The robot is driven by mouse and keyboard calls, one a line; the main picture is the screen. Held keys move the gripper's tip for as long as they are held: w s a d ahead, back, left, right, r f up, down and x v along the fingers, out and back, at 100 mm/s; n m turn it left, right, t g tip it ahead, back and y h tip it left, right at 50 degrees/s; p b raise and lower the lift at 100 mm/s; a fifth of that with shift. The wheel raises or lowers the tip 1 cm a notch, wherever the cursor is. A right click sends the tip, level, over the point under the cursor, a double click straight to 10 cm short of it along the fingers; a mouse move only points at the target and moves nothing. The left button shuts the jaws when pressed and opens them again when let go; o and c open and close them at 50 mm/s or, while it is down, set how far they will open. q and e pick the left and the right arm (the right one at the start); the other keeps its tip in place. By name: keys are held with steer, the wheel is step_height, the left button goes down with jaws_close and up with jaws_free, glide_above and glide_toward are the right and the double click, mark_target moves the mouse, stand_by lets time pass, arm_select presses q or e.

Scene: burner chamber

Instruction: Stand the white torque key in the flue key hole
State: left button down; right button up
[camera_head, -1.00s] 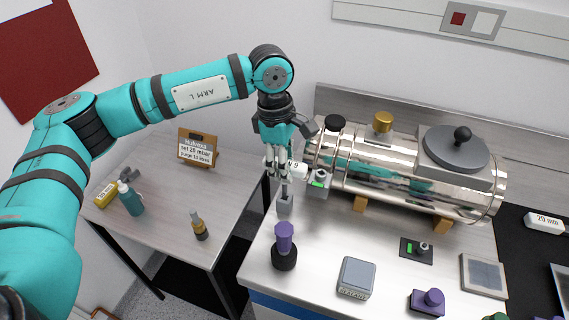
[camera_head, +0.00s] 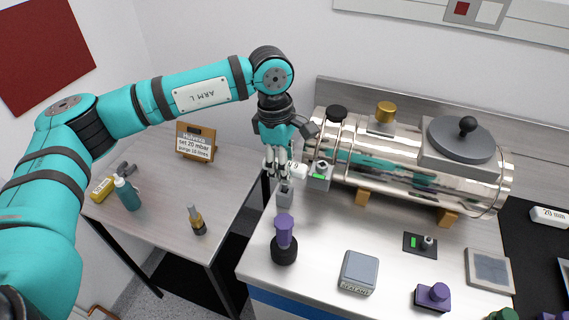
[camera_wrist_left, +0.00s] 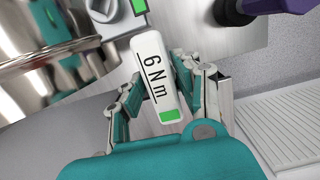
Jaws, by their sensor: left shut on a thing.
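The white torque key (camera_head: 297,171), a pale bar marked "6 N m" with a green patch, is held in my left gripper (camera_head: 278,173). It also shows between the fingers in the left wrist view (camera_wrist_left: 155,72). The gripper is shut on it and points down, just above a small grey block (camera_head: 285,196) at the left edge of the bench. The fingers hide the key's lower part, so I cannot tell whether it is in a hole. No flue key hole is clearly readable. My right gripper is not in view.
A shiny metal chamber (camera_head: 400,165) lies close right of the gripper, with a grey knob box (camera_head: 320,175) at its near end.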

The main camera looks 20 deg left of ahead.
arm_select(q)
steer(key=shift+f+b, duration=0.9)
steer(key=shift+f, duration=0.15)
steer(key=c, duration=0.9)
jaws_free()
steer(key=shift+o, duration=0.2)
